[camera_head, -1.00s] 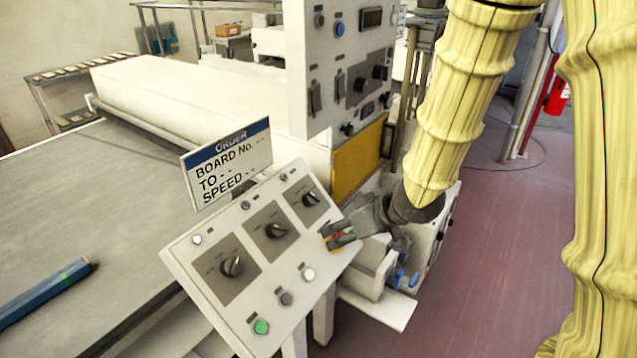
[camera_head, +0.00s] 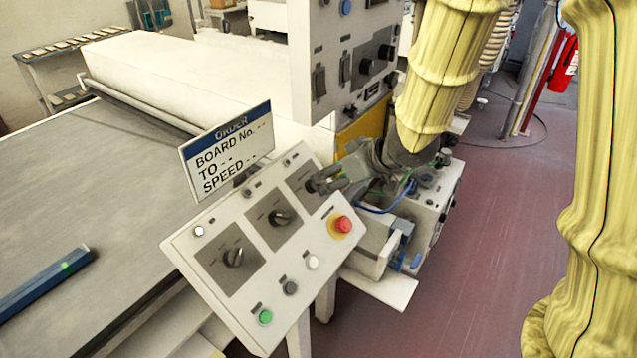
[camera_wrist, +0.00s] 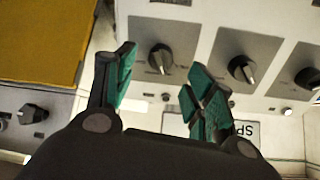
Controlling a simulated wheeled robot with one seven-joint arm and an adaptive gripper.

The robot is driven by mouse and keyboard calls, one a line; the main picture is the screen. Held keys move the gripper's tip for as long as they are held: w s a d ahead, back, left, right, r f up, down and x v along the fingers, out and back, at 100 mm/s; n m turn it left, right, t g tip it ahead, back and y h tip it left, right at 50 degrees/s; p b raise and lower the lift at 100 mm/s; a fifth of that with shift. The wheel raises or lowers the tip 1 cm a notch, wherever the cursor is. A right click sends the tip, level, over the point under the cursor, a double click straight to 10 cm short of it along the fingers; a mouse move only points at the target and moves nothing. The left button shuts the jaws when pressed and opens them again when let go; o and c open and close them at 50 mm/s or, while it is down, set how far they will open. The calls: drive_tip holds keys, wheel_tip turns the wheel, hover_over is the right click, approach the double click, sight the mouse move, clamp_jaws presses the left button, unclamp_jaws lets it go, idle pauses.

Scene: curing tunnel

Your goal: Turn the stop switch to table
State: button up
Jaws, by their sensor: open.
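The sloped white control panel (camera_head: 225,225) bears three black rotary knobs on grey plates. The left knob (camera_head: 233,256) and middle knob (camera_head: 279,217) show clearly; the right knob (camera_head: 309,185) is partly covered by my gripper (camera_head: 325,182). Their labels are too small to read, so I cannot tell which is the stop switch. In the wrist view, my open, empty gripper (camera_wrist: 160,92) has its green-padded fingers apart. One knob (camera_wrist: 161,59) appears in the gap between them, beyond the tips; contact is not clear. Another knob (camera_wrist: 242,69) lies beyond the right finger.
An order sign (camera_head: 228,150) stands behind the panel. A red emergency button (camera_head: 342,224) sits at its right edge, below my gripper. Green (camera_head: 265,317), grey and white buttons line its front. A taller switch box (camera_head: 343,60) rises behind. A blue bar (camera_head: 40,280) lies on the conveyor.

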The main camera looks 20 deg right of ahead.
sight(319, 184)
drive_tip(key=shift+x, duration=2.95)
drive_tip(key=shift+c, duration=0.2)
drive_tip(key=c, duration=1)
